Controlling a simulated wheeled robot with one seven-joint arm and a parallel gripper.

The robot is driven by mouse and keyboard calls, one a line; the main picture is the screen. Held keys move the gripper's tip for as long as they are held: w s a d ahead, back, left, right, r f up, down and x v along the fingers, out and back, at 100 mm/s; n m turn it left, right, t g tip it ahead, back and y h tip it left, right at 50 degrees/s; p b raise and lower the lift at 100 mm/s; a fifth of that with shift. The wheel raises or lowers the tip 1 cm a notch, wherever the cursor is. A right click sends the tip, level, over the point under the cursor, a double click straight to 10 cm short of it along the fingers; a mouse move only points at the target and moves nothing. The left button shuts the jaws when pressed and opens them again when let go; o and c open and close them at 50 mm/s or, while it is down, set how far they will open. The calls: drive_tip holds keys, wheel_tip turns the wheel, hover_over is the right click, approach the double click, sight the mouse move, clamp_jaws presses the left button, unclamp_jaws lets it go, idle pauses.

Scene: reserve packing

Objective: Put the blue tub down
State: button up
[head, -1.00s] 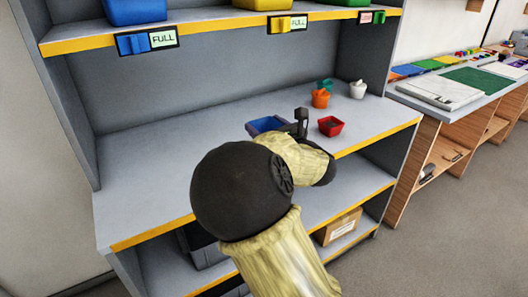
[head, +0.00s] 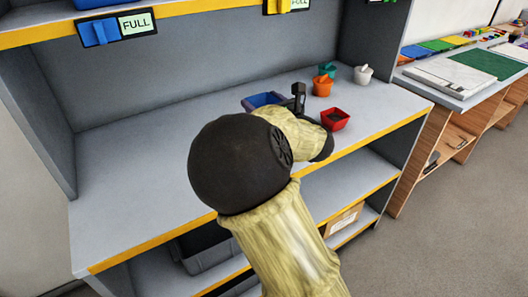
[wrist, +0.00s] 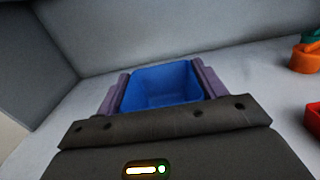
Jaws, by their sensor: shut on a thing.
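The blue tub (head: 262,101) is at the middle shelf, toward its back, partly hidden behind my arm in the head view. In the wrist view the blue tub (wrist: 165,85) sits between the two purple-grey fingers of my gripper (wrist: 160,92), which is shut on it. The tub looks upright and empty. My gripper (head: 285,103) is mostly hidden by my wrist in the head view. I cannot tell whether the tub's base touches the shelf.
On the shelf (head: 150,170), a red tub (head: 335,119), an orange pot (head: 322,86), a teal pot (head: 327,70) and a white mortar-like cup (head: 363,74) stand to the right. The shelf's left part is clear. A back wall and upper shelf (head: 190,12) enclose it.

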drive_tip(key=shift+s+a, duration=0.1)
drive_tip(key=shift+s, duration=0.1)
drive_tip(key=shift+f, duration=0.4)
wheel_tip(320, 180, down, 5)
drive_tip(key=shift+w+f+b, duration=0.1)
drive_tip(key=shift+f+b, duration=0.1)
drive_tip(key=shift+b, duration=0.3)
drive_tip(key=shift+f+b, duration=0.35)
drive_tip(key=shift+f, duration=1.5)
drive_tip(key=shift+f+b, duration=0.35)
drive_tip(key=o, duration=1)
